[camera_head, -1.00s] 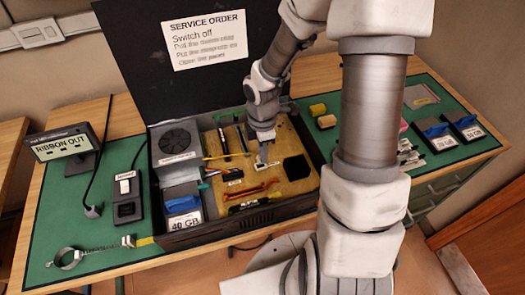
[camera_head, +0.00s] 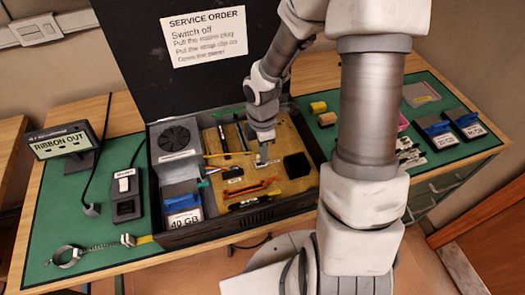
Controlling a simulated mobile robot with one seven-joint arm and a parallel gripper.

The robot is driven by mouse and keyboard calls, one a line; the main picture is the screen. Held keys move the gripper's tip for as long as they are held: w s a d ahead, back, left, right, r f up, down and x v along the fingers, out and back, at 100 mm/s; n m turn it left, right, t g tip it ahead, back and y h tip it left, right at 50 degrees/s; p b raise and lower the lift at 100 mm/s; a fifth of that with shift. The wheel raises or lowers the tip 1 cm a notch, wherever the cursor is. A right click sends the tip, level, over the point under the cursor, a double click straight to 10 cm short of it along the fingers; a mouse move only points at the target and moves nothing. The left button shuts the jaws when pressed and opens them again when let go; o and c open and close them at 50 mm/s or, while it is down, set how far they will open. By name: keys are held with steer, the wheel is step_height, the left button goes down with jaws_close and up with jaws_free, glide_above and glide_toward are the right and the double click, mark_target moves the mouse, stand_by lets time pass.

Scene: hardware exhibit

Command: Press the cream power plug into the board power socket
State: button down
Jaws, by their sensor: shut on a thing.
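The open black computer case (camera_head: 225,227) holds a tan board (camera_head: 290,186). My gripper (camera_head: 263,157) reaches down over the middle of this board, fingers pointing down. It is shut on a small pale piece at its fingertips, which looks like the cream power plug (camera_head: 262,164). The piece is very close to the board. I cannot tell whether it touches or sits in a socket. The board power socket is not clear at this size; the fingers may hide it.
A black block (camera_head: 297,165) stands on the board right of my gripper. Orange and black cables (camera_head: 252,190) lie in front, a yellow strip (camera_head: 228,154) to the left. A fan unit (camera_head: 176,142) and a 40 GB drive (camera_head: 183,203) fill the case's left side.

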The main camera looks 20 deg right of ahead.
steer(key=shift+f+b, duration=0.8)
steer(key=shift+f, duration=0.3)
stand_by(0.9)
steer(key=c, duration=0.9)
jaws_free()
steer(key=shift+o, duration=0.4)
steer(key=shift+s, duration=0.15)
steer(key=shift+f, duration=0.1)
steer(key=shift+s, duration=0.1)
steer(key=shift+c, duration=0.9)
steer(key=shift+o, duration=1.3)
steer(key=shift+w+r+p, duration=0.25)
steer(key=shift+r+p, duration=0.45)
steer(key=shift+r, duration=0.05)
steer(key=shift+r, duration=0.1)
